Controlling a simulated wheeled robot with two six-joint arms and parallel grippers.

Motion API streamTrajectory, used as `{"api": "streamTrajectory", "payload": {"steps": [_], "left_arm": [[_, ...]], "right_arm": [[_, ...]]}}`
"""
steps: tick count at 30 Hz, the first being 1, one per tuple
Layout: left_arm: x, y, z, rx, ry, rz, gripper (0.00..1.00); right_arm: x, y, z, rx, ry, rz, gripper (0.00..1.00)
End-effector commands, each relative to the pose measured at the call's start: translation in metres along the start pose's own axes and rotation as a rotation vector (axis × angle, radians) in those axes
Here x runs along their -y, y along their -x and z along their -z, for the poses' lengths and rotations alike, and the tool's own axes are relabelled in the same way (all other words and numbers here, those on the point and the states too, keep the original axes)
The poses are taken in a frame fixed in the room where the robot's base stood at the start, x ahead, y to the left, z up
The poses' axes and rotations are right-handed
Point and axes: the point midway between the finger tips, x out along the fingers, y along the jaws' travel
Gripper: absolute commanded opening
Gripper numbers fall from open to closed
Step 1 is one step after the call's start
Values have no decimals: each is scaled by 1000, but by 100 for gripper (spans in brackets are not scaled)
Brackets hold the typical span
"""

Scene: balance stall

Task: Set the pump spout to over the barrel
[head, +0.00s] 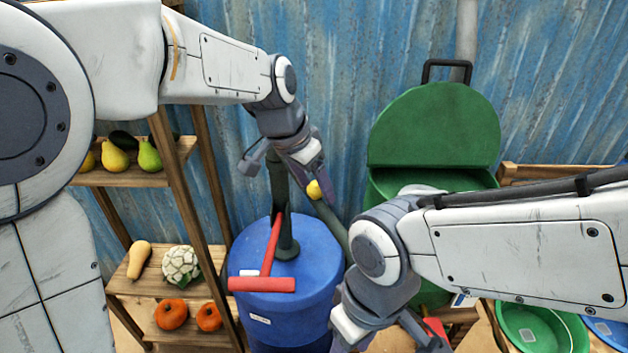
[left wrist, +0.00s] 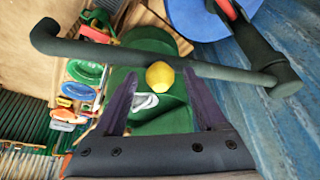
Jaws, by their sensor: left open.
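A dark green pump column (head: 279,185) with a red handle (head: 262,284) stands on the blue barrel (head: 250,325). Its long spout (head: 331,222) slants down to the right and toward me; the right arm hides its end. In the left wrist view the spout (left wrist: 110,53) crosses the picture, with its bent end at the left. A yellow knob (head: 314,190) sits on the spout. My left gripper (head: 312,172) is open at the knob, which shows between its fingertips (left wrist: 163,92); contact is unclear. My right gripper (head: 388,343) is cut off by the bottom edge.
A green container (head: 432,138) with a raised lid stands behind my right arm, with something white inside. A wooden shelf (head: 135,178) of fruit and vegetables is left of the barrel. A blue corrugated wall closes the back.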

Motion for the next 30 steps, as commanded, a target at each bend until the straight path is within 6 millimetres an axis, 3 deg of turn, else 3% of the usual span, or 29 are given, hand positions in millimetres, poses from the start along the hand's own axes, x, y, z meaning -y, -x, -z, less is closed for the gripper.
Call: {"api": "streamTrajectory", "payload": {"steps": [6,12,30], "left_arm": [[0,-1,0,0,0,0,73],[0,0,0,0,0,0,0],[0,0,0,-1,0,0,0]], "right_arm": [[0,0,0,0,0,0,50],[0,0,0,0,0,0,50],[0,0,0,0,0,0,50]]}}
